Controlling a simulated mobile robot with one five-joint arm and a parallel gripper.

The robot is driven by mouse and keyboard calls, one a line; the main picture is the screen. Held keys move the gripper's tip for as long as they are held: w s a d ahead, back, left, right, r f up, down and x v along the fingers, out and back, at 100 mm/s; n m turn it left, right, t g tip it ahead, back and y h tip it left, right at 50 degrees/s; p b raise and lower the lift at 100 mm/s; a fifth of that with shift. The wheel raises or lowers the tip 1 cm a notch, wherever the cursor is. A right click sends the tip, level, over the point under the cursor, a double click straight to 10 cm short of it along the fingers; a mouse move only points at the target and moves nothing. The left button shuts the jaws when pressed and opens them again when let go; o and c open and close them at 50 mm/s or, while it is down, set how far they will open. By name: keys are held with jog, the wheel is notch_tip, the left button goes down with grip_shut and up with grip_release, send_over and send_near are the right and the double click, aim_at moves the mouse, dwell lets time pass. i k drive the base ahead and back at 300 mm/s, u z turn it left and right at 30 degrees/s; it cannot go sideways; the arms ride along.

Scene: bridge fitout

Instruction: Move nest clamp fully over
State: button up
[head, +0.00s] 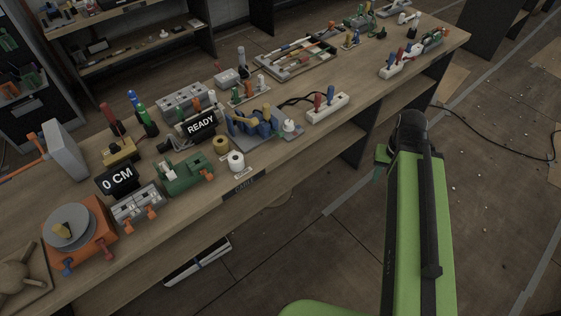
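A blue fixture with a yellow part (255,123) sits on a grey plate near the middle of the long bench; it may be the nest clamp, but I cannot tell for sure. A green block with orange knobs (183,172) is to its left, and its role is also unclear. My green and black arm rises at the right, in front of the bench and apart from these things. My gripper (382,160) seems to be the small green part by the black joint. Its fingers are too small and turned away to read.
The wooden bench (335,130) runs from lower left to upper right. Signs reading "READY" (200,123) and "0 CM" (118,179), tape rolls (236,161) and an orange turntable unit (76,235) crowd it.

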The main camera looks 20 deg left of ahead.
aim_at(279, 134)
jog(key=k, duration=1.45)
jog(key=u, duration=1.3)
jog(key=i, duration=2)
jog(key=u, duration=0.05)
